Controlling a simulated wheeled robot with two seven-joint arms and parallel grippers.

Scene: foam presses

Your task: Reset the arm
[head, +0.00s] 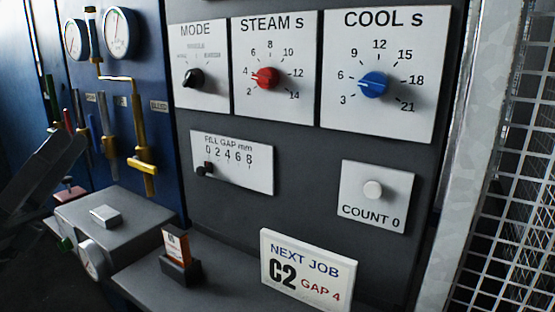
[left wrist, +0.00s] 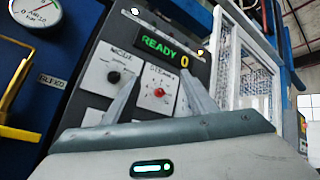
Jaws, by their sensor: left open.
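My left gripper (left wrist: 160,80) is open and empty in the left wrist view, its two grey fingers spread in front of the control panel. My right gripper is in neither view.
The panel holds a black MODE knob (head: 193,79), red STEAM knob (head: 266,78), blue COOL knob (head: 373,85), fill gap slider (head: 204,169) and COUNT button (head: 373,189). A job card (head: 305,268) reads C2, GAP 4. The display (left wrist: 165,50) reads READY 0. A mesh fence (head: 515,220) stands right.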

